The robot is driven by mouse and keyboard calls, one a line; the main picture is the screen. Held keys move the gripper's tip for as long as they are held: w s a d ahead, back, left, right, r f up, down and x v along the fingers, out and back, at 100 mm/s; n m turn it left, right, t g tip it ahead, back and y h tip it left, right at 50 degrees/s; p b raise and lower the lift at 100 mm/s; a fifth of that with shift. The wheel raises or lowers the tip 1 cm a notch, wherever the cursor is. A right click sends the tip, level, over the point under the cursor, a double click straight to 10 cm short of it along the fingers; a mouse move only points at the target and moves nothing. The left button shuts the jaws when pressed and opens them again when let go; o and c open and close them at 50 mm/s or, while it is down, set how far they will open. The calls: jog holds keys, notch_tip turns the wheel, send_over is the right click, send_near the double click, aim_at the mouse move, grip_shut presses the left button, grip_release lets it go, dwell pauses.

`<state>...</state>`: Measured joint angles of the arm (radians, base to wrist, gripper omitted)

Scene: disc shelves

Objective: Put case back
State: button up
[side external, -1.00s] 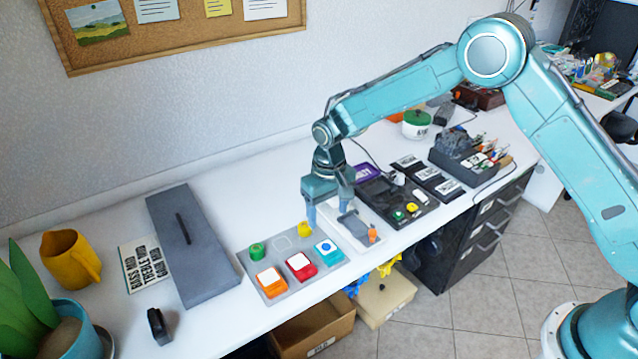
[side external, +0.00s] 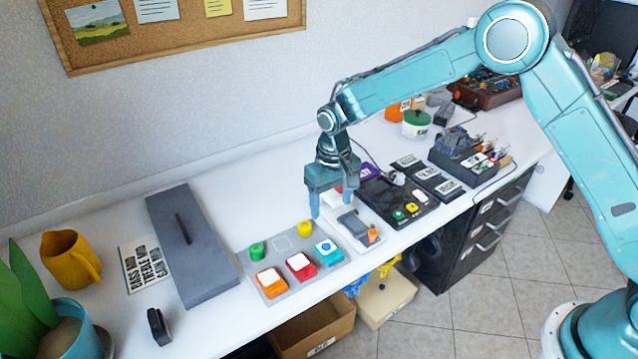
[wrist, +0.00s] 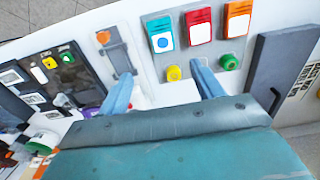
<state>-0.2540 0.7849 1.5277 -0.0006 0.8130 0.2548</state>
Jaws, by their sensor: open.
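My gripper (side external: 331,206) is open and hangs above the white desk, between the grey panel (side external: 256,290) and the pale device with a grey block. In the wrist view my gripper (wrist: 162,71) has its fingers spread, with nothing held between them. The panel carries an orange case (side external: 271,281), a red case (side external: 300,265) and a blue case (side external: 328,251), all with white faces. They also show in the wrist view as the orange (wrist: 237,20), red (wrist: 197,27) and blue (wrist: 160,36) cases. Which case the task names cannot be told.
A yellow knob (side external: 305,228) and a green knob (side external: 257,251) stand on the panel. The pale device with an orange knob (side external: 373,235) is right of it; a black player (side external: 418,219) lies beyond. A dark grey slab (side external: 190,250) is at left.

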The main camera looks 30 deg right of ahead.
jog(key=s+d+r+t, duration=0.1)
jog(key=s+d+r, duration=0.3)
jog(key=s+r, duration=0.45)
jog(key=s+d+r+t, duration=0.2)
jog(key=s+d+r, duration=0.25)
jog(key=r, duration=0.75)
jog(key=s+d+r+t, duration=0.1)
jog(key=s+d, duration=0.1)
jog(key=s, duration=0.8)
jog(key=s+d+r+t, duration=0.1)
jog(key=s+d+r, duration=0.1)
jog(key=s, duration=0.8)
jog(key=shift+s+d, duration=0.4)
jog(key=shift+d, duration=0.05)
